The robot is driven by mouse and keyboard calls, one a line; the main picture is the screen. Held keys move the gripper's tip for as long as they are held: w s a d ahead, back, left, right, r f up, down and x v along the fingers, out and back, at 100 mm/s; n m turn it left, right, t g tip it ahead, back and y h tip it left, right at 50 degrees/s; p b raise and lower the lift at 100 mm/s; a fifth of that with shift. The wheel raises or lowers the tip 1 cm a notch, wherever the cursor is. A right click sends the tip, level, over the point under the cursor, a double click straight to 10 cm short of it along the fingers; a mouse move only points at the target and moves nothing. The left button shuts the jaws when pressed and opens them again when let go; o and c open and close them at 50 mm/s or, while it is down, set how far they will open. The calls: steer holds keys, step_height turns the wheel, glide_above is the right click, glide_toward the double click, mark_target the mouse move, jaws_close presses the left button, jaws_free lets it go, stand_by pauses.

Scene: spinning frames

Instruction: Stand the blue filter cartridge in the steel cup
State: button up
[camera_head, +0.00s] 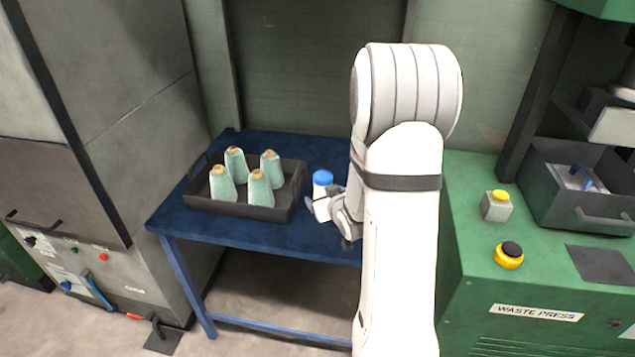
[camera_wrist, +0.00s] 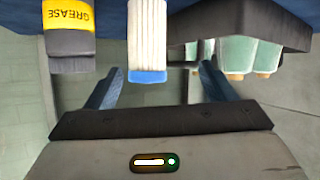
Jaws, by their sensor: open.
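The filter cartridge, a white ribbed cylinder with a blue end cap, stands upright on the blue table (camera_head: 258,233), right of the tray, in the head view (camera_head: 322,179). In the wrist view, which is upside down, the cartridge (camera_wrist: 147,40) hangs from the top with its blue cap lowest. My gripper (camera_head: 326,204) is open and empty, close to the cartridge. In the wrist view its two fingers (camera_wrist: 158,82) lie to either side of the cartridge's line; how deep it sits between them I cannot tell. I see no steel cup in either view; my arm hides part of the table.
A black tray (camera_head: 238,213) with several pale green cones (camera_head: 260,188) stands left of the cartridge. A grease container (camera_wrist: 70,18) with a yellow label stands near the cartridge in the wrist view. The green waste press (camera_head: 535,280) is at the right, a grey cabinet (camera_head: 125,110) at the left.

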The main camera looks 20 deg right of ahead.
mark_target(323, 189)
steer(key=shift+w+d+f+t, duration=0.2)
steer(key=shift+d+f+t, duration=0.35)
steer(key=shift+f, duration=0.2)
steer(key=shift+d+f+t+y, duration=0.45)
steer(key=shift+d+t, duration=0.15)
steer(key=shift+t, duration=0.25)
steer(key=shift+p+x, duration=1.3)
steer(key=shift+x, duration=2.6)
steer(key=shift+d+f, duration=0.1)
steer(key=shift+f, duration=0.05)
steer(key=shift+c, duration=0.6)
steer(key=c, duration=1.1)
